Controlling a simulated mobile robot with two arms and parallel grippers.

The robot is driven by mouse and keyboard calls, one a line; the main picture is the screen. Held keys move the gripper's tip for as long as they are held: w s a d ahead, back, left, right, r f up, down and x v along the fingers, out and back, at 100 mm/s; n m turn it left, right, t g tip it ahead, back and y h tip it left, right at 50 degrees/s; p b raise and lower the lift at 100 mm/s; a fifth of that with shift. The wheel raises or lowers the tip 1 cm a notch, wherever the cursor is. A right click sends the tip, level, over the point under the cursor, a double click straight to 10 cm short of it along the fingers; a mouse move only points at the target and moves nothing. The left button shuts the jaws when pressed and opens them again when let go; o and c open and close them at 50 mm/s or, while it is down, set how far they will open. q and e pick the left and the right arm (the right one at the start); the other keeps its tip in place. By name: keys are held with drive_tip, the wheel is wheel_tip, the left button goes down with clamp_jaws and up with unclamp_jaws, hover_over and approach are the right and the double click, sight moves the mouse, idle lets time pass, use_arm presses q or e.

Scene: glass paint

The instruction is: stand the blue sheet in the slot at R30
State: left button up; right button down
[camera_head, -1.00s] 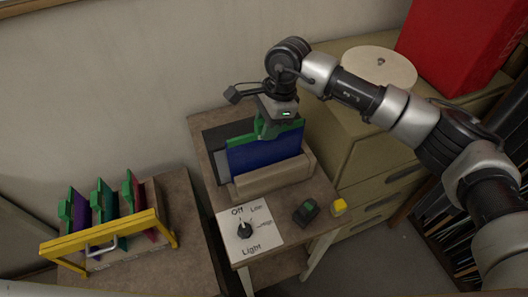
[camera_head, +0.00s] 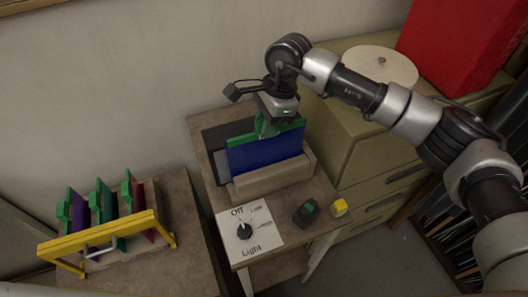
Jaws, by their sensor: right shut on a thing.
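The blue sheet (camera_head: 262,153) stands upright behind a beige block (camera_head: 275,178) on the small wooden table. A green strip with a raised tab runs along its top edge. My right gripper (camera_head: 277,122) is shut on the green tab from above. The lower edge of the sheet is hidden behind the block, so I cannot tell how deep it sits. No R30 label is legible. My left gripper is not in view.
A rack with a yellow bar (camera_head: 100,233) holds purple, teal and red sheets at the left. A card with a Light dial (camera_head: 245,231), a dark green-topped thing (camera_head: 306,211) and a yellow block (camera_head: 340,207) lie in front. A cabinet (camera_head: 370,150) stands at the right.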

drive_tip(key=shift+f+b, duration=0.1)
drive_tip(key=shift+b, duration=0.95)
idle(0.6)
idle(0.4)
drive_tip(key=c, duration=0.9)
unclamp_jaws()
drive_tip(key=shift+s+a+r+p+v, duration=0.1)
drive_tip(key=shift+a+p+v, duration=0.2)
drive_tip(key=shift+v, duration=0.85)
drive_tip(key=shift+s+a+r+p+v, duration=0.15)
drive_tip(key=shift+p+v, duration=0.3)
drive_tip(key=shift+v, duration=0.65)
drive_tip(key=shift+s+a+f+p+v, duration=0.1)
drive_tip(key=shift+a+p+v, duration=0.25)
drive_tip(key=shift+v, duration=0.8)
drive_tip(key=shift+w+d, duration=0.1)
